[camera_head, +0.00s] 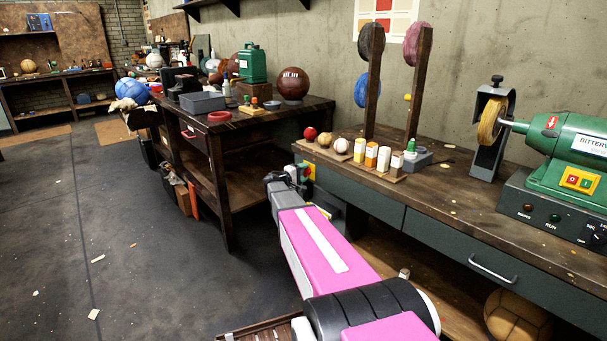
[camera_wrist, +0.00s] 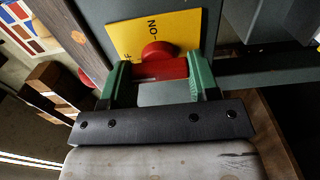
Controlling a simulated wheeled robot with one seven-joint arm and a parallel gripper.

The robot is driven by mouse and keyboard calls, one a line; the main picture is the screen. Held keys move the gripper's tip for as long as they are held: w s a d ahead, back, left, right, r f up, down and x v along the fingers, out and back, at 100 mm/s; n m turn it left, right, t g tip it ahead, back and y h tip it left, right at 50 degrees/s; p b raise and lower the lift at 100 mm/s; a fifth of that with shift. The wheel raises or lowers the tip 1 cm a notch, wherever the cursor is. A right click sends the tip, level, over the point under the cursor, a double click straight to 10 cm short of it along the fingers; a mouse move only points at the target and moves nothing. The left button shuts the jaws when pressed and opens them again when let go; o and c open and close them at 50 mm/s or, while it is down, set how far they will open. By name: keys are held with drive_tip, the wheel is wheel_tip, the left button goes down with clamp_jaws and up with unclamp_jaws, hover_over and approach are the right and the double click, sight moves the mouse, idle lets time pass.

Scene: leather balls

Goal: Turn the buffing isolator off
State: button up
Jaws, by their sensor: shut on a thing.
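The buffing isolator's yellow plate (camera_wrist: 182,28) is on a grey surface in the wrist view. It carries the letters "ON", turned over in this view, and part of another word ending in "F" at its left. A red rotary handle (camera_wrist: 158,50) with a bar-shaped grip stands out from the plate. My gripper (camera_wrist: 159,78) has its two green fingers on either side of the red bar, shut on it. In the head view my gripper (camera_head: 290,176) reaches the bench's left end, where a bit of the yellow plate (camera_head: 309,169) shows.
The green buffing machine (camera_head: 570,150) stands on the bench (camera_head: 460,205) at right. A second table (camera_head: 255,121) with a brown ball is close to my gripper's left. The floor (camera_head: 130,235) at left is mostly clear.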

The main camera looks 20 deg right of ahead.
drive_tip(key=o, duration=0.9)
drive_tip(key=shift+a, duration=0.1)
drive_tip(key=v, duration=1)
drive_tip(key=shift+s+a, duration=0.2)
drive_tip(key=shift+a, duration=0.15)
